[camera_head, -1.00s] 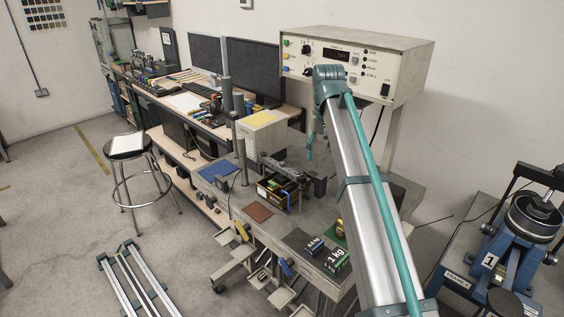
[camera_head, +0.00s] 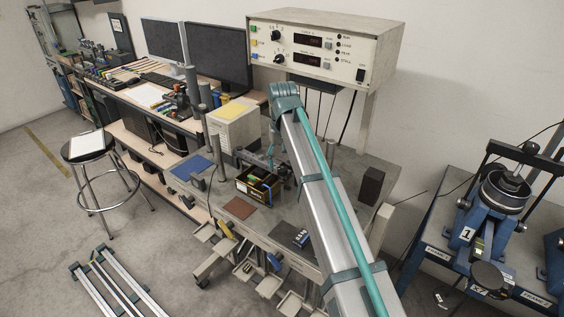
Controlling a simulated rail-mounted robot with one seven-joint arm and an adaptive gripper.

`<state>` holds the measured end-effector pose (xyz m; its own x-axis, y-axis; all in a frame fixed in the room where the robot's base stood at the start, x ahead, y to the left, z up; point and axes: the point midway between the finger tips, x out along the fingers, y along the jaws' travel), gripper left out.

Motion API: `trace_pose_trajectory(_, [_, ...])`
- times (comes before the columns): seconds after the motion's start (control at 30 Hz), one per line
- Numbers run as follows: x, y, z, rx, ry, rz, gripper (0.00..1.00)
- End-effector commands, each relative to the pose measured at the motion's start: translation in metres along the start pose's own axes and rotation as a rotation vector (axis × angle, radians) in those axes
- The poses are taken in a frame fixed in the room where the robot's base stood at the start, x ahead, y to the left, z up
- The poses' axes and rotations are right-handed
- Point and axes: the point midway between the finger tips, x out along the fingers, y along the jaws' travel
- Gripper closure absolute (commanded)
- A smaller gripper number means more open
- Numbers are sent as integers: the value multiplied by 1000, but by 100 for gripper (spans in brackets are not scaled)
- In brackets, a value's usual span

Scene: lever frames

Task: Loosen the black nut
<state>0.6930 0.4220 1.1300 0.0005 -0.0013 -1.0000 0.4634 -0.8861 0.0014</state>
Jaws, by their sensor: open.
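No black nut can be told apart for certain at this size. Whether either is the nut I cannot tell. My own silver and teal arm rises from the bottom edge to its elbow at the upper middle, then bends away behind it. I cannot make out my gripper among the dark parts over the bench. My visible arm links are well left of the lever frame.
A grey bench (camera_head: 340,172) holds a yellow-and-black open box (camera_head: 258,190), a blue mat (camera_head: 192,167), a brown mat (camera_head: 240,208) and dark weights. A control box (camera_head: 320,48) stands above it. A stool (camera_head: 85,146) is at left. Floor shows between bench and lever frame.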

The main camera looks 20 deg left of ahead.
Motion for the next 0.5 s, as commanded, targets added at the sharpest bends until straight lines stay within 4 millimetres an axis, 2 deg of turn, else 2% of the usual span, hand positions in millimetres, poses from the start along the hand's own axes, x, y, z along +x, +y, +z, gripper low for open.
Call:
trace_pose_trajectory(0.2, [18, 0, 0, 0, -1, 0, 41])
trace_pose_trajectory(0.5, [21, 0, 0, 0, 0, 0, 41])
